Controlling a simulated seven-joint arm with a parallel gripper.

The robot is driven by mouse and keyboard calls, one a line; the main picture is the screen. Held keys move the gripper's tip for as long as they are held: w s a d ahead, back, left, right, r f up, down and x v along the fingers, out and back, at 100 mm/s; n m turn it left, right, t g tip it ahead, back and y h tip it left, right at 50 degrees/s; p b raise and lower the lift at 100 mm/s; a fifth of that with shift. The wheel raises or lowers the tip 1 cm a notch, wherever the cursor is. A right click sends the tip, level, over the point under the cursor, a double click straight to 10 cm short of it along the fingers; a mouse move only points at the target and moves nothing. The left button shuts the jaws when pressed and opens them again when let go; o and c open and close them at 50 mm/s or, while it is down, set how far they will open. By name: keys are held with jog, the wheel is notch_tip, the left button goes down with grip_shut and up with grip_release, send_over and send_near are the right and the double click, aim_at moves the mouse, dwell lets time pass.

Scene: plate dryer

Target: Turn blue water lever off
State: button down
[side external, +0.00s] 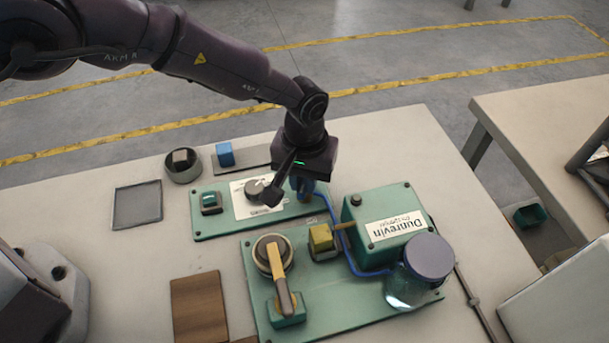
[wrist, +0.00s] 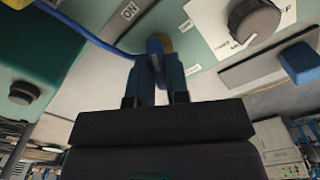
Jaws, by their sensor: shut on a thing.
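The blue water lever (wrist: 157,46) is in the upper middle of the wrist view, in front of a brass-coloured fitting. My gripper (wrist: 157,70) is shut on the lever, with one finger on each side of it. In the side view my gripper (side external: 302,190) points down at the right end of the rear green panel (side external: 222,229). There the lever is mostly hidden by the gripper.
A dark knob (side external: 254,188) stands left of my gripper. The green Dunrevin box (side external: 365,213), a jar (side external: 409,291), a yellow block (side external: 321,237) and a yellow-handled lever (side external: 278,268) are in front. A blue hose (side external: 340,232) runs from near my gripper.

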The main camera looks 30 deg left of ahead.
jog(key=m, duration=1.1)
jog(key=shift+m, duration=0.4)
dwell(0.3)
jog(key=c, duration=1.1)
grip_release()
notch_tip(320, 180, up, 13)
